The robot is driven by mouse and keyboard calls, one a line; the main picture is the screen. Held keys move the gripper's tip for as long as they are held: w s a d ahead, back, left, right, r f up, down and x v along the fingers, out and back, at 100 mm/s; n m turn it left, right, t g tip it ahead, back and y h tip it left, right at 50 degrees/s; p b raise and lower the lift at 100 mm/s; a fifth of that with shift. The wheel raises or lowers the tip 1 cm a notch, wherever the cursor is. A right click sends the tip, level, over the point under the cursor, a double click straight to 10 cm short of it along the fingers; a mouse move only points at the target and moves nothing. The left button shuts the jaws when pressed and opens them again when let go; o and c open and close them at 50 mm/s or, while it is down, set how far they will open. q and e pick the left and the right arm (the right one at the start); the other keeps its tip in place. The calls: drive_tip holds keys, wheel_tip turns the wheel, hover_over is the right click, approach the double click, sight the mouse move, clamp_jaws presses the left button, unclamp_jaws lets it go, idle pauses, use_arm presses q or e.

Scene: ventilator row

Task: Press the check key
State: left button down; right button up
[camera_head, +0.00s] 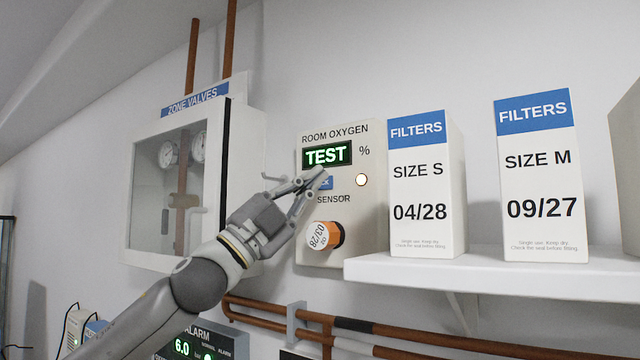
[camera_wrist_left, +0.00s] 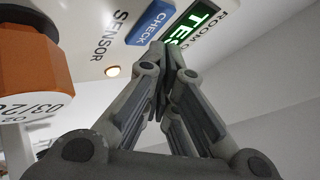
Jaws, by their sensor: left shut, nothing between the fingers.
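The room oxygen panel (camera_head: 370,235) is on the wall in the middle of the head view. Its display (camera_head: 327,155) shows TEST in green. The blue check key (camera_head: 327,183) is partly hidden behind my left gripper; its CHECK label shows clearly in the left wrist view (camera_wrist_left: 150,22). My left gripper (camera_head: 318,178) is shut and empty, with its fingertips at the check key in the head view. In the wrist view the fingertips (camera_wrist_left: 167,55) are just beside the key and below the display; I cannot tell whether they touch the panel. My right gripper is not in view.
A round lamp (camera_head: 361,180) glows on the panel. An orange sensor (camera_head: 338,235) labelled 03/28 sticks out below the key. The zone valves box (camera_head: 250,150) is at left. A shelf (camera_head: 480,268) with two filter boxes (camera_head: 425,185) is at right. Copper pipes (camera_head: 265,311) run below.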

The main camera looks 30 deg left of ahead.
use_arm(q)
drive_tip(key=s, duration=0.5)
drive_tip(key=shift+a, duration=0.2)
idle(0.8)
